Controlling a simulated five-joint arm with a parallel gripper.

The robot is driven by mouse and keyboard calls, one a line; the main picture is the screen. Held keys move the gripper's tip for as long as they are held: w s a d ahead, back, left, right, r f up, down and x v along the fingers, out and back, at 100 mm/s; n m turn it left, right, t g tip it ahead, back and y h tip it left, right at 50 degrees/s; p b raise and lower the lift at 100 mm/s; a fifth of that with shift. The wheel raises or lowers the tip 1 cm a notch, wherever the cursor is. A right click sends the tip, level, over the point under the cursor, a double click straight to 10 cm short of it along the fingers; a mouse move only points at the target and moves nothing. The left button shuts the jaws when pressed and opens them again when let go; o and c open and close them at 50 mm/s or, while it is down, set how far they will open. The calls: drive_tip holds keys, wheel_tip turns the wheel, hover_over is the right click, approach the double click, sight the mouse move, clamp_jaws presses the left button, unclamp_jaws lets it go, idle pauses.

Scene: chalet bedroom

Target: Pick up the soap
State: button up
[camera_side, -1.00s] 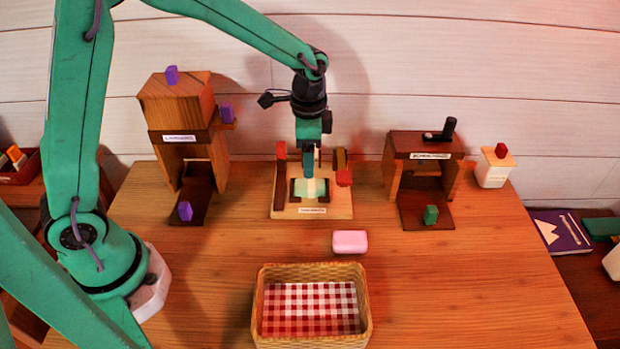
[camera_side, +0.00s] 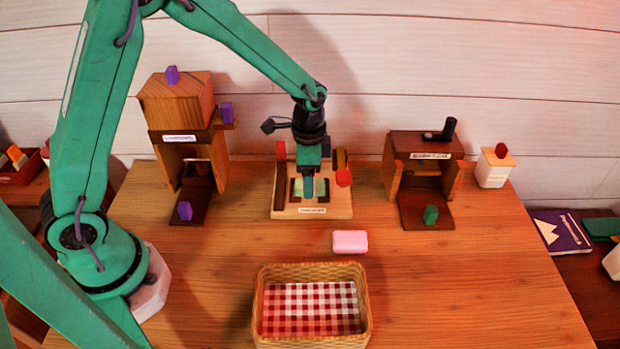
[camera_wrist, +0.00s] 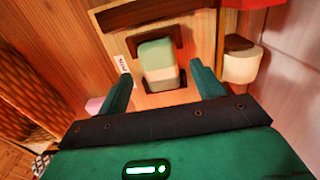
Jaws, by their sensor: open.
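A pink, rounded bar that looks like soap (camera_side: 350,242) lies on the table behind the basket. A pale pink edge at the left of the wrist view (camera_wrist: 94,104) is probably the same bar. A pale green and cream block (camera_wrist: 158,62) sits in a dark-edged holder on the middle wooden stand (camera_side: 333,208); it may also be soap. My gripper (camera_side: 308,192) is open and points down over this block, hiding much of it in the side view. In the wrist view its fingers (camera_wrist: 161,76) stand apart on either side of the block, with nothing held.
A wicker basket (camera_side: 260,308) with a checked cloth stands at the front. Wooden dispensers stand left (camera_side: 178,110) and right (camera_side: 398,148), and a white jar (camera_side: 492,174) at the back right. The table's front right is clear.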

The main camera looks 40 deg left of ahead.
drive_tip(key=shift+f, duration=0.85)
drive_tip(key=c, duration=1.2)
drive_tip(key=shift+r, duration=0.15)
drive_tip(key=shift+r, duration=0.5)
wheel_tip(320, 180, up, 3)
drive_tip(key=shift+s+d+r, duration=0.1)
drive_tip(key=shift+d+r, duration=0.05)
drive_tip(key=s+d+r, duration=0.2)
drive_tip(key=d, duration=0.1)
drive_tip(key=s+d+r, duration=0.2)
drive_tip(key=s, duration=0.1)
drive_tip(key=s+d+r, duration=0.2)
drive_tip(key=d, duration=0.1)
drive_tip(key=shift+s+d+r, duration=0.2)
drive_tip(key=shift+d+r, duration=0.05)
drive_tip(key=shift+d, duration=0.05)
